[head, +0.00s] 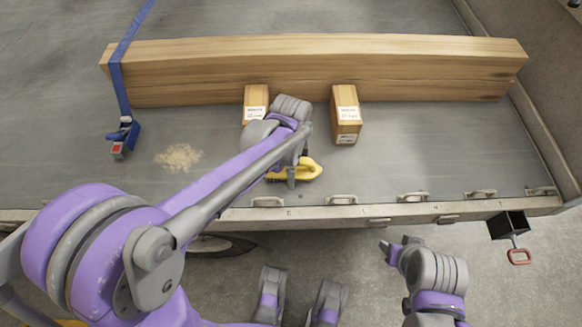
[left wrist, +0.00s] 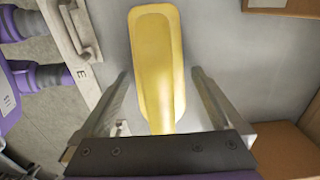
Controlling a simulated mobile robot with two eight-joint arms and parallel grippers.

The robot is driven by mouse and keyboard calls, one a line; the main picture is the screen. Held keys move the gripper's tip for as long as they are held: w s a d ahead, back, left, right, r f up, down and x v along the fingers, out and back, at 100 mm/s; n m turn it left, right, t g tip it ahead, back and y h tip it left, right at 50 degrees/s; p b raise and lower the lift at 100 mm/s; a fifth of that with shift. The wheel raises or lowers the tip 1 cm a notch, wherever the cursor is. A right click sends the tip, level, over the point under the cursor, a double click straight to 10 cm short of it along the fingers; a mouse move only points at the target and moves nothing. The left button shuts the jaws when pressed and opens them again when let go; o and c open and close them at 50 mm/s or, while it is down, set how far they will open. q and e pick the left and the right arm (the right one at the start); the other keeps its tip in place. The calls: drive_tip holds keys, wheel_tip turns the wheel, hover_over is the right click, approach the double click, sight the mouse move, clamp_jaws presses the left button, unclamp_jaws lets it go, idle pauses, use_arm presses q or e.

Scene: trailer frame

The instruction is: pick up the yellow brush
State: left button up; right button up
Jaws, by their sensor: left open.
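The yellow brush (head: 306,168) lies on the grey trailer bed near its front edge, partly hidden by my left gripper in the head view. In the left wrist view the brush (left wrist: 157,60) lies lengthwise, its near part running between the two fingers. My left gripper (head: 292,180) is open above and around the near end of the brush; its fingers (left wrist: 160,75) stand apart on either side, with a gap to each. My right gripper (head: 396,246) is in front of the trailer, low at the right; whether its fingers are open or shut is unclear.
A long wooden beam (head: 200,75) lies across the bed, with two small wooden blocks (head: 346,115) before it. A blue strap with a buckle (head: 124,138) hangs over the beam. Sawdust (head: 178,157) lies left of the brush. Metal lashing rings (head: 342,199) line the front edge.

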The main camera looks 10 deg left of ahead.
use_arm(q)
drive_tip(key=c, duration=1.4)
drive_tip(key=shift+r, duration=0.1)
drive_tip(key=shift+c, duration=0.2)
wheel_tip(320, 180, up, 10)
drive_tip(key=shift+f+p, duration=0.1)
drive_tip(key=shift+p, duration=0.95)
drive_tip(key=o, duration=0.8)
drive_tip(key=c, duration=0.5)
